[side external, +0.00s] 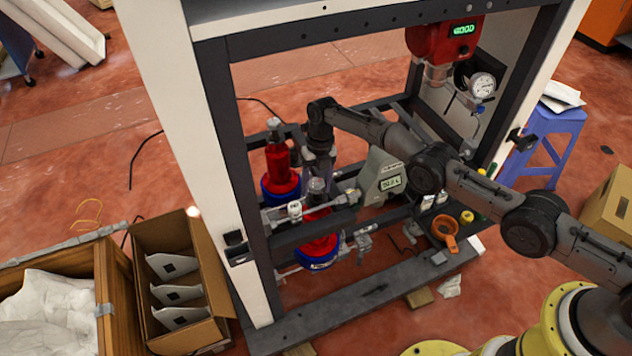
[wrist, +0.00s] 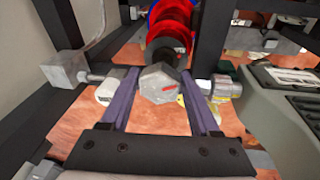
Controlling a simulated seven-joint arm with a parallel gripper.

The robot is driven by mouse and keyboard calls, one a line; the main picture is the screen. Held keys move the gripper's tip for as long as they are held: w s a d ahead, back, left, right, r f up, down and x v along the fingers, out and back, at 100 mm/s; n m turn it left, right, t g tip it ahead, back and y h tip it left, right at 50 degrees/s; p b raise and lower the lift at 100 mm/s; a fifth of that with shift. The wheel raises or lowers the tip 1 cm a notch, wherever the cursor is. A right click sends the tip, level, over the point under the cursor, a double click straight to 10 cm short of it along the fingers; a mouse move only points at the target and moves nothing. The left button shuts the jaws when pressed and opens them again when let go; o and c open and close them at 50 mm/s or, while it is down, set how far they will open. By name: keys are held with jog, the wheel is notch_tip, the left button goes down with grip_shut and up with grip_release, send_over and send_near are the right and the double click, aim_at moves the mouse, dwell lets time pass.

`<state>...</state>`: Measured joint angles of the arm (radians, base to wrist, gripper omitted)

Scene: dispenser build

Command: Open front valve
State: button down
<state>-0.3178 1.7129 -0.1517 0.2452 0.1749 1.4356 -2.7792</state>
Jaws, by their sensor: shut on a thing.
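The front valve (side external: 321,243) is a red body with a blue lower ring, low inside the dark frame in the side view. A grey hexagonal knob with a red mark (wrist: 158,86) shows in the wrist view. My gripper (side external: 318,178) reaches down over the front valve's top from behind. In the wrist view my gripper (wrist: 159,82) has one finger on each side of the knob and is shut on it. My wrist and fingers partly hide the contact in the side view.
A second red and blue unit (side external: 279,172) stands behind left. A grey box with a display (side external: 383,178) is close on the right. Dark frame posts (side external: 238,170) and a metal pipe (side external: 300,210) crowd the space. A red head with a gauge (side external: 482,86) hangs upper right.

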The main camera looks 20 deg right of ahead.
jog(key=shift+c, duration=1.3)
grip_release()
jog(key=shift+r, duration=3.55)
